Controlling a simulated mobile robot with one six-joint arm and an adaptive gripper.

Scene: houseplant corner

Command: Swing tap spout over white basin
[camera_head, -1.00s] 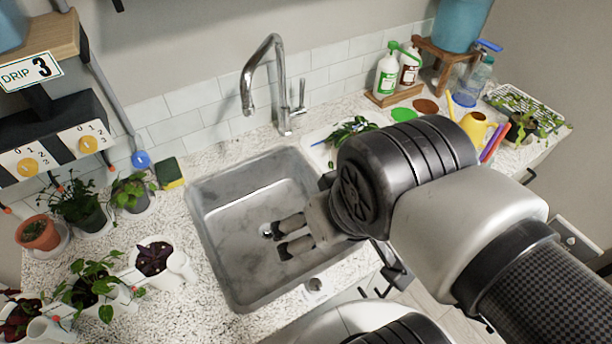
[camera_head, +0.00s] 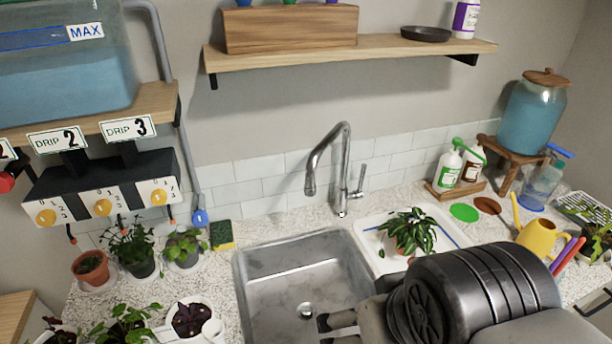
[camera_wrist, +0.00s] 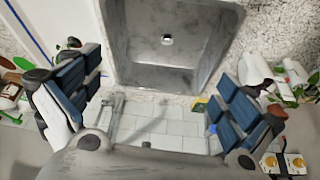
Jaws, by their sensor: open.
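The silver tap (camera_head: 341,170) stands behind the steel sink, its arched spout pointing left and forward over the sink's back edge. Its side lever is upright on the right. The white basin (camera_head: 376,262) is right of the sink and holds a potted leafy plant (camera_head: 410,230). My gripper (camera_head: 324,332) is low in the head view, over the sink's right front part, well apart from the tap. In the wrist view its blue-padded fingers (camera_wrist: 148,85) are spread and empty. My arm hides the basin's front right part.
The steel sink (camera_head: 243,285) lies in the speckled counter. Potted plants and a sponge (camera_head: 222,235) stand on the left. Soap bottles (camera_head: 449,167), a yellow watering can (camera_head: 539,238) and a blue dispenser (camera_head: 532,115) stand on the right. A wooden shelf (camera_head: 400,52) hangs above the tap.

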